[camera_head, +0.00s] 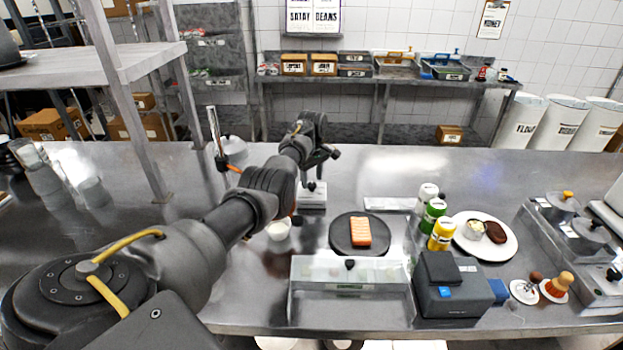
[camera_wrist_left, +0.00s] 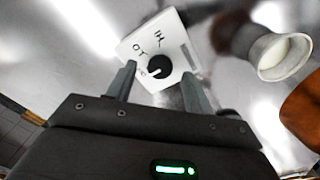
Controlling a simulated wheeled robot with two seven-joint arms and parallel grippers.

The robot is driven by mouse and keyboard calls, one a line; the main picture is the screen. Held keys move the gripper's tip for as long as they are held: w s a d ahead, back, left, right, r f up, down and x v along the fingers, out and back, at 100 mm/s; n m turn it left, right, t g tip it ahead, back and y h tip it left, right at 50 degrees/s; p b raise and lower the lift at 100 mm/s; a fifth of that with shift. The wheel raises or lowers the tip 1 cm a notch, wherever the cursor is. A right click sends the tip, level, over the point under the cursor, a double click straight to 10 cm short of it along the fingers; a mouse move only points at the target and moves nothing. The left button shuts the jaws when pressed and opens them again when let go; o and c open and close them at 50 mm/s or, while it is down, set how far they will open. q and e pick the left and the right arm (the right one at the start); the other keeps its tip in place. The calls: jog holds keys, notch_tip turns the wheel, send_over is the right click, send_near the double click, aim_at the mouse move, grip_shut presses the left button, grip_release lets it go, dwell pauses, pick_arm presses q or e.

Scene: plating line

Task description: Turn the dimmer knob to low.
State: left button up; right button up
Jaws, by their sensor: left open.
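The dimmer is a white box (camera_head: 312,200) on the steel counter, with a black knob (camera_head: 312,186) on top. In the left wrist view the box (camera_wrist_left: 150,45) is tilted in the picture and carries LO and HI marks; the round black knob (camera_wrist_left: 158,67) has a small pale mark, but its exact setting is hard to read. My left gripper (camera_wrist_left: 158,82) is open, with one finger on each side of the knob in the picture. I cannot tell whether they touch it. In the head view my left gripper (camera_head: 314,170) is above the box, partly hiding it.
A dark plate (camera_head: 337,245) with an orange block (camera_head: 360,231) and a clear bin (camera_head: 350,300) are nearer. Bottles (camera_head: 433,210) and a grey device (camera_head: 450,285) stand to the right. A metal shelf post (camera_head: 140,140) rises at left.

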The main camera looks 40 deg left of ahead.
pick_arm(q)
jog(key=shift+f, duration=0.8)
jog(key=shift+c, duration=0.4)
jog(key=c, duration=0.9)
